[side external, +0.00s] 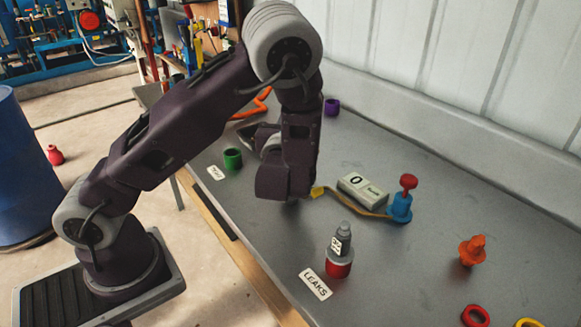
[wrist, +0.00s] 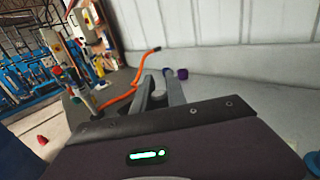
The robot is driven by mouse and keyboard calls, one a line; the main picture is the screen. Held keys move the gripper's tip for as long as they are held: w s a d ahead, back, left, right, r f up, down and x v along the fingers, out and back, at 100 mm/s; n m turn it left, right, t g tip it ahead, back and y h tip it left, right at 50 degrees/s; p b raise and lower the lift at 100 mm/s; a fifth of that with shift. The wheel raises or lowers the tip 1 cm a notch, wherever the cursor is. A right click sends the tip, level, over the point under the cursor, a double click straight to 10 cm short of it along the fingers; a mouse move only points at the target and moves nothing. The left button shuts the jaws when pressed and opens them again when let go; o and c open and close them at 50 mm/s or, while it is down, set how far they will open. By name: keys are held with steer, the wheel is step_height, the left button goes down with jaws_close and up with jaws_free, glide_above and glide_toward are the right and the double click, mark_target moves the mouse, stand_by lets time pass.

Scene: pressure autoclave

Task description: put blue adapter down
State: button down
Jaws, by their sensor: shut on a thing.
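A blue adapter (side external: 400,209) with a red knob (side external: 408,182) on top stands upright on the table, right of a grey box gauge marked 0 (side external: 361,189). A yellowish strap or hose (side external: 350,207) runs along the box to the adapter. My gripper (side external: 250,133) is partly hidden behind my arm, left of the adapter and well apart from it. In the wrist view my two grey fingers (wrist: 160,76) point toward the back of the table. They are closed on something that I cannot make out.
A green cup (side external: 233,158), an orange hose (side external: 252,108) and a purple ring (side external: 332,107) lie near my gripper. A grey weight on a red base (side external: 339,267) stands by the LEAKS label (side external: 316,284). An orange adapter (side external: 472,251) stands at right. The table's back right is clear.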

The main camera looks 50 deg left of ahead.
step_height(320, 180, down, 7)
steer(key=shift+r, duration=0.2)
steer(key=shift+f, duration=0.1)
steer(key=shift+f, duration=0.15)
steer(key=c, duration=1.3)
jaws_free()
steer(key=shift+f, duration=0.1)
steer(key=shift+c, duration=0.2)
